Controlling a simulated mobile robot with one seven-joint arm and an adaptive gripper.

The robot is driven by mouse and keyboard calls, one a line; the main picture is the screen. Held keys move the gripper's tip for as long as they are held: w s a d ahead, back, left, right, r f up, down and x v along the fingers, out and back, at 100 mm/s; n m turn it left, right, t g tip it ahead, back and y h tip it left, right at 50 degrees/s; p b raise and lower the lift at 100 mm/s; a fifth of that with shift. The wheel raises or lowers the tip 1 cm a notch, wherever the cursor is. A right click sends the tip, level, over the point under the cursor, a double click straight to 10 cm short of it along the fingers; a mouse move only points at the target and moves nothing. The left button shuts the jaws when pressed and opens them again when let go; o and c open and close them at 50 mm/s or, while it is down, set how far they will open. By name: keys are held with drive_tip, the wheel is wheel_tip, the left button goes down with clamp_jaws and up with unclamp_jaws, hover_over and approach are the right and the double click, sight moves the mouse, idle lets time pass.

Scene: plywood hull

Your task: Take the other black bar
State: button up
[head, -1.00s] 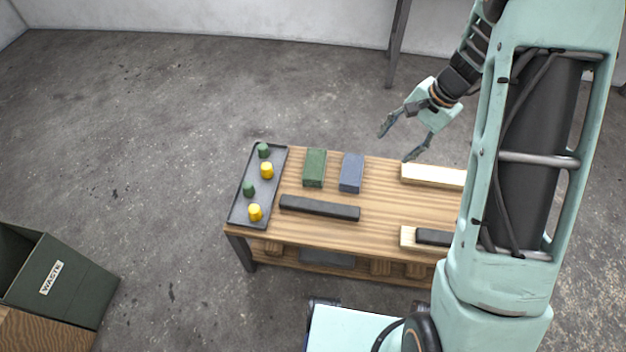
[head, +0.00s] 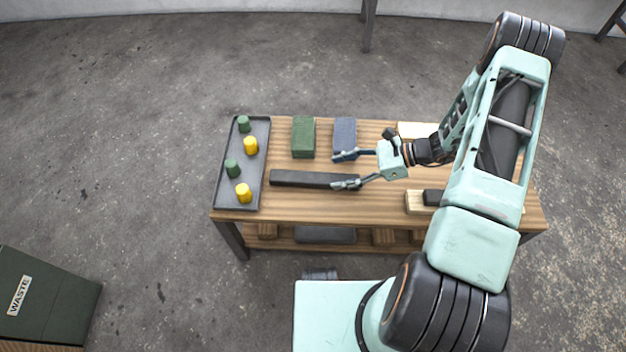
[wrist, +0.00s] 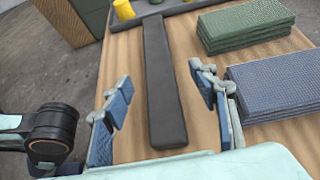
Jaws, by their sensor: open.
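A long black bar (head: 310,179) lies flat on the wooden workbench (head: 300,207), right of the grey tray. In the wrist view the black bar (wrist: 163,85) runs away from me between my open fingers, with its near end closest to them. My gripper (head: 346,170) is open and empty over the bench, at the right end of this bar; I cannot tell its exact height above it. Another black bar (head: 433,197) lies on a pale wood piece (head: 415,203) at the right, partly hidden by my arm.
A grey tray (head: 256,170) with green and yellow pegs stands at the bench's left end. A green block stack (head: 303,138) and a blue block stack (head: 345,134) lie behind the bar. Another pale wood piece (head: 413,130) lies at the back. A waste bin (head: 45,300) stands at lower left.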

sight(316, 177)
drive_tip(key=b+x, duration=0.2)
drive_tip(key=x, duration=0.6)
drive_tip(key=shift+s+a+r, duration=0.1)
drive_tip(key=shift+a, duration=0.1)
drive_tip(key=shift+c, duration=0.6)
clamp_jaws()
